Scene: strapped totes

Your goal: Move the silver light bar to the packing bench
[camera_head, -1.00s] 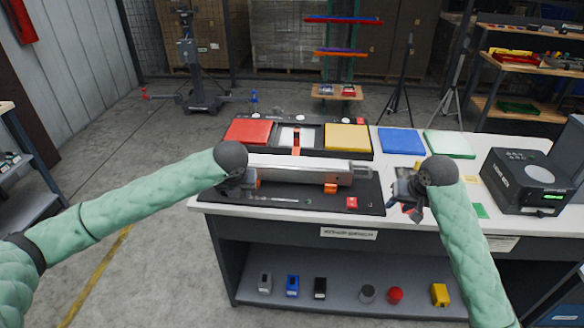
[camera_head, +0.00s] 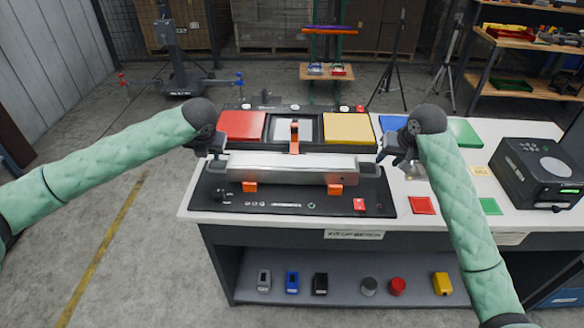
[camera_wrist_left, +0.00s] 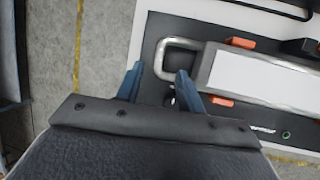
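The silver light bar (camera_head: 290,168) lies lengthwise on a black mat on the kit-up bench (camera_head: 205,217). In the left wrist view the bar (camera_wrist_left: 265,80) has a bent metal end handle (camera_wrist_left: 172,45). My left gripper (camera_head: 216,150) is at the bar's left end. In the left wrist view its blue fingers (camera_wrist_left: 157,82) are apart, with the handle just ahead of the gap and not visibly clamped. My right gripper (camera_head: 386,156) is by the bar's right end; its finger gap is too small to judge. I cannot identify a packing bench.
Orange blocks (camera_head: 335,190) stand along the bar's front, and an orange clamp (camera_head: 294,138) rises behind it. Red (camera_head: 243,126) and yellow (camera_head: 348,128) panels lie behind. A dark box device (camera_head: 540,172) stands on the right.

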